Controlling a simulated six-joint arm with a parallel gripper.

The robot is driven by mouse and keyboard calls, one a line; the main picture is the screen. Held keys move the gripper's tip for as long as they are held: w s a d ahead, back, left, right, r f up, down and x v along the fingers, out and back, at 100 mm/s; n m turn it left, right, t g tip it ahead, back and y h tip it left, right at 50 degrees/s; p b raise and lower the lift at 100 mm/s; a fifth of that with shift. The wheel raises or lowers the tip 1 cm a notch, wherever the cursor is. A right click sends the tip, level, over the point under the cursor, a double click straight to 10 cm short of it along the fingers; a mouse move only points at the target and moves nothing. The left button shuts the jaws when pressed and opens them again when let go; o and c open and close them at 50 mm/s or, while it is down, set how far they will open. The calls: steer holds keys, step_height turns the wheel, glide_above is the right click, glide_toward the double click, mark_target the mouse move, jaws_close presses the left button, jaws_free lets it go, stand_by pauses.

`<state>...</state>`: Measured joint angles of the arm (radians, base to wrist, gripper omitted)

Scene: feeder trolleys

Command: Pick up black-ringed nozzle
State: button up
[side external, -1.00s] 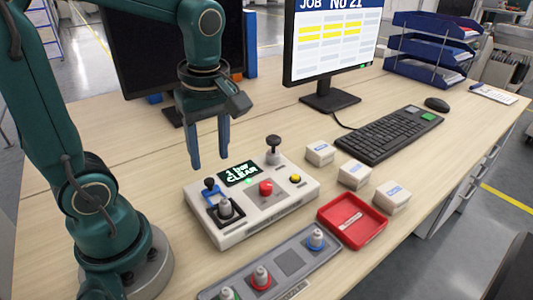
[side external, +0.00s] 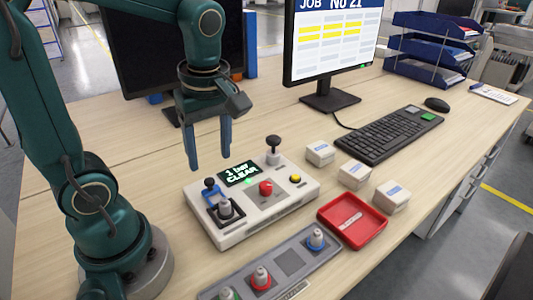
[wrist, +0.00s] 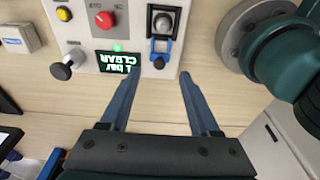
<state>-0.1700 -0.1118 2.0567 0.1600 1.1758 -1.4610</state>
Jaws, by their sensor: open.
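A grey nozzle (side external: 225,209) stands upright in a black square seat at the left end of the white control box (side external: 243,232). I cannot make out its ring against the dark seat. A blue clamp (side external: 211,189) is beside it. In the wrist view the nozzle (wrist: 161,22) is at the top, with the blue clamp (wrist: 160,50) below it. My gripper (side external: 210,162) is open and empty, pointing down above and behind the box. In the wrist view my gripper (wrist: 158,78) has its fingers apart, short of the nozzle.
A grey rack (side external: 233,283) in front of the box holds nozzles with green, red (side external: 261,277) and blue (side external: 317,239) rings, plus an empty square. The box bears a black-knobbed lever (side external: 273,148) and a screen reading "1 bar CLEAR" (side external: 239,173). A red tray (side external: 326,228) lies right.

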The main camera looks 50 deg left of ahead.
mark_target(224, 199)
steer(key=d+f+m+h, duration=0.1)
steer(key=f, duration=0.1)
steer(key=d+f+m, duration=0.1)
steer(key=d+f, duration=0.1)
steer(key=shift+d+m+h, duration=0.15)
steer(key=shift+m+h, duration=0.25)
steer(key=shift+d+f, duration=0.1)
steer(key=shift+f, duration=2.4)
jaws_close()
